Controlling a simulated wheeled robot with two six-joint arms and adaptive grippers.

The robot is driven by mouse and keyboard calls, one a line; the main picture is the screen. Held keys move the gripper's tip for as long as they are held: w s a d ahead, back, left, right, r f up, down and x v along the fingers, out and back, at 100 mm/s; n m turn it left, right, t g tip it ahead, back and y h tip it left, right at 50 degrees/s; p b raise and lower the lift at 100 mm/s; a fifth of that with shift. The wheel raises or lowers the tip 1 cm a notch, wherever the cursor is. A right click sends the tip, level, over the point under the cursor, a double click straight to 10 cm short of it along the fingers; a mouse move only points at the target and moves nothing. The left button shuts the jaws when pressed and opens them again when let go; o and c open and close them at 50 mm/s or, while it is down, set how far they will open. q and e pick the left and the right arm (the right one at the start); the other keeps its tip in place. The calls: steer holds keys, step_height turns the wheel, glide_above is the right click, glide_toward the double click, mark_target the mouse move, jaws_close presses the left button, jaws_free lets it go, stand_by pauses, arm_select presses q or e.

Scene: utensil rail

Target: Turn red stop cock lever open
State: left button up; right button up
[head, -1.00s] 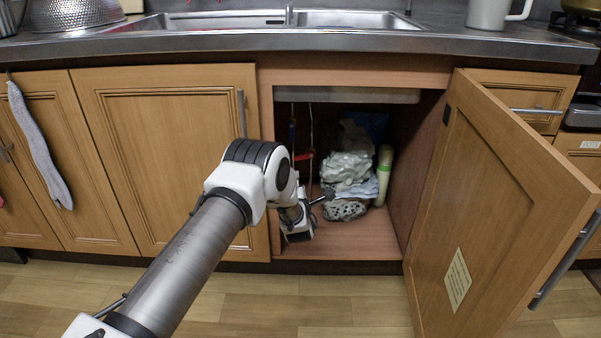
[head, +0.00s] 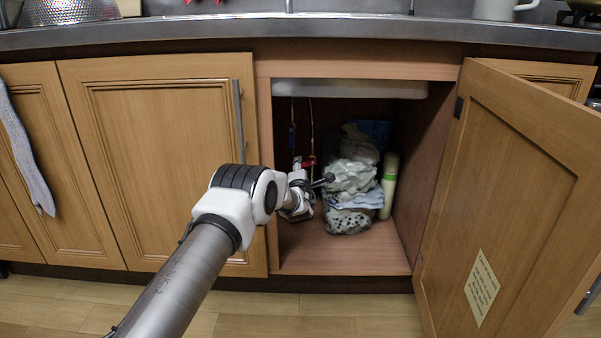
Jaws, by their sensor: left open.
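The red stop cock lever (head: 307,163) shows as a small red piece on thin pipes (head: 312,125) inside the open cabinet, toward its left side. My left gripper (head: 322,183) is inside the cabinet opening, just below the red lever in the picture. It is open, with a dark finger pointing right toward the bags. Part of the gripper and wrist hides the area under the lever. I cannot tell whether the gripper touches the lever. My right gripper is not in view.
Crumpled plastic bags (head: 352,176) and a pale green bottle (head: 389,185) stand right of my gripper. The open cabinet door (head: 520,190) swings out at right. The cabinet floor (head: 345,255) in front is clear. The sink underside (head: 350,89) hangs above.

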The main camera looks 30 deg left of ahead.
arm_select(q)
jaws_close()
steer(key=shift+n, duration=0.3)
steer(key=shift+w+d+f+n+p, duration=0.35)
steer(key=shift+d+f+n, duration=0.15)
steer(key=shift+n, duration=1.85)
steer(key=shift+w+d+f+n+p, duration=0.25)
steer(key=shift+d+f+n+p, duration=0.25)
steer(key=shift+n, duration=1.8)
steer(key=shift+w+d+f+n+p, duration=0.3)
steer(key=shift+d+n, duration=0.3)
steer(key=shift+n, duration=1.75)
